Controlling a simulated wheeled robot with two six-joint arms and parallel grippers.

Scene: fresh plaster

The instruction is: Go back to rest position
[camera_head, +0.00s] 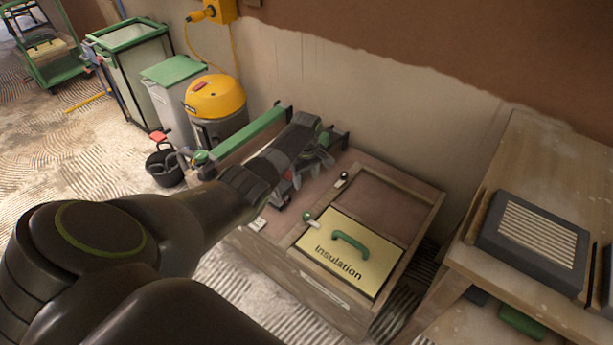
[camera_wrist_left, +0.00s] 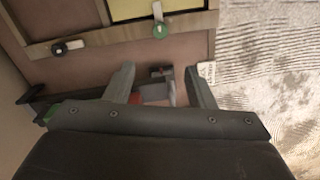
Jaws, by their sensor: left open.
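My left gripper (camera_head: 300,172) reaches in from the left over the back left part of a low wooden cabinet (camera_head: 318,284). In the left wrist view its two fingers (camera_wrist_left: 161,85) stand apart with a gap between them. A small grey and red item (camera_wrist_left: 156,92) shows beyond the gap on the cabinet top; I cannot tell whether the fingers touch it. A yellow panel marked "Insulation" (camera_head: 335,262) with a green handle (camera_head: 350,241) lies in the cabinet's top frame. My right gripper is not in view.
A green bar (camera_head: 245,133) runs along the cabinet's back left. A yellow-topped vacuum (camera_head: 216,100), a grey bin (camera_head: 172,95) and a black bucket (camera_head: 164,167) stand on the floor behind left. A wooden bench (camera_head: 545,165) with a grey vented box (camera_head: 532,240) is at the right.

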